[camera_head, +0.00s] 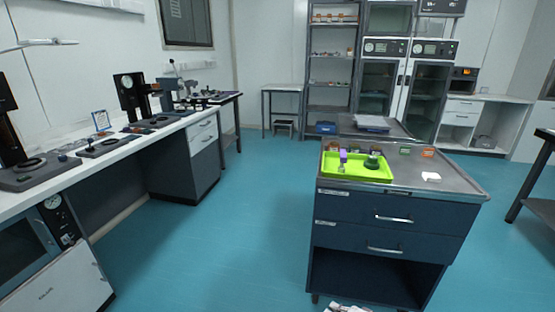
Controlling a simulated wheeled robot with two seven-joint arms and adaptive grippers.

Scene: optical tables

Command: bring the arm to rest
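A dark drawer cart (345,208) with a grey metal top stands right of centre. On its top lies a bright green tray (335,173) holding a purple item (343,156), a dark green round item (372,162) and a small pale item (341,168).
A white block (431,177), a green box (405,150) and an orange box (427,152) sit on the cart top. A long bench (150,135) with instruments runs along the left. A dark table (540,210) edges in at right. Blue floor (215,250) between bench and cart is clear.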

